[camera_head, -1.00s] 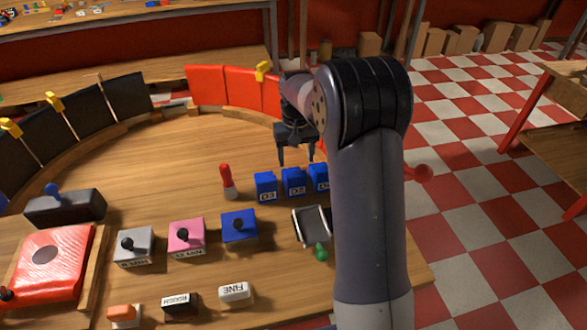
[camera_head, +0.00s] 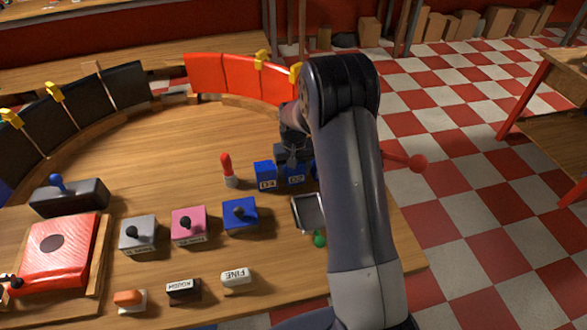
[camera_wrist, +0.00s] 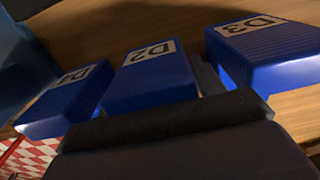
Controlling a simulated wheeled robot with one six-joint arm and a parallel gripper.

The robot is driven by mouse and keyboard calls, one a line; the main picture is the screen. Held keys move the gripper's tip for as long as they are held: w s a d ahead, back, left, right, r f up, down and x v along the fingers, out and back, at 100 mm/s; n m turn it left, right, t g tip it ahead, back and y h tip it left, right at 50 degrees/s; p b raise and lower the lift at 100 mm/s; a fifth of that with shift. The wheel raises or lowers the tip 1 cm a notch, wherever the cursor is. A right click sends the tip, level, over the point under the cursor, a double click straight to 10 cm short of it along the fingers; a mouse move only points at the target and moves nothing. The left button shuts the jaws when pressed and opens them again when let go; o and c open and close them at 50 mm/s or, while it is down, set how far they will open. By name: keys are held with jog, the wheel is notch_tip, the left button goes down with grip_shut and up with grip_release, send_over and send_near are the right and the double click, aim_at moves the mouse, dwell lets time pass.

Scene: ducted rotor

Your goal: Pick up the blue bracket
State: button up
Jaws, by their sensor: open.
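Three blue pieces stand in a row on the wooden table, and I cannot tell which, if any, is the blue bracket. In the head view the D3 piece (camera_head: 265,175) is left and the D2 piece (camera_head: 295,177) is beside it; the D1 piece is mostly hidden by my arm. The wrist view shows D1 (camera_wrist: 62,103), D2 (camera_wrist: 150,82) and D3 (camera_wrist: 268,52) close up. My gripper (camera_head: 293,158) is open, down at the D2 piece. Its dark edge crosses the lower wrist view just in front of D2. Contact cannot be told.
A red-and-white peg (camera_head: 228,170) stands left of the row. A blue block with a black knob (camera_head: 240,216), a pink one (camera_head: 189,226) and a grey tray (camera_head: 308,212) with a green knob (camera_head: 320,239) lie nearer. Red panels (camera_head: 240,77) curve behind; open wood lies left.

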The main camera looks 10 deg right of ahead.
jog(key=c, duration=0.8)
jog(key=shift+o, duration=0.2)
jog(key=shift+r, duration=0.15)
notch_tip(320, 180, up, 9)
jog(key=shift+r+b, duration=0.1)
jog(key=shift+b, duration=0.75)
jog(key=shift+r, duration=0.3)
jog(key=shift+s, duration=0.1)
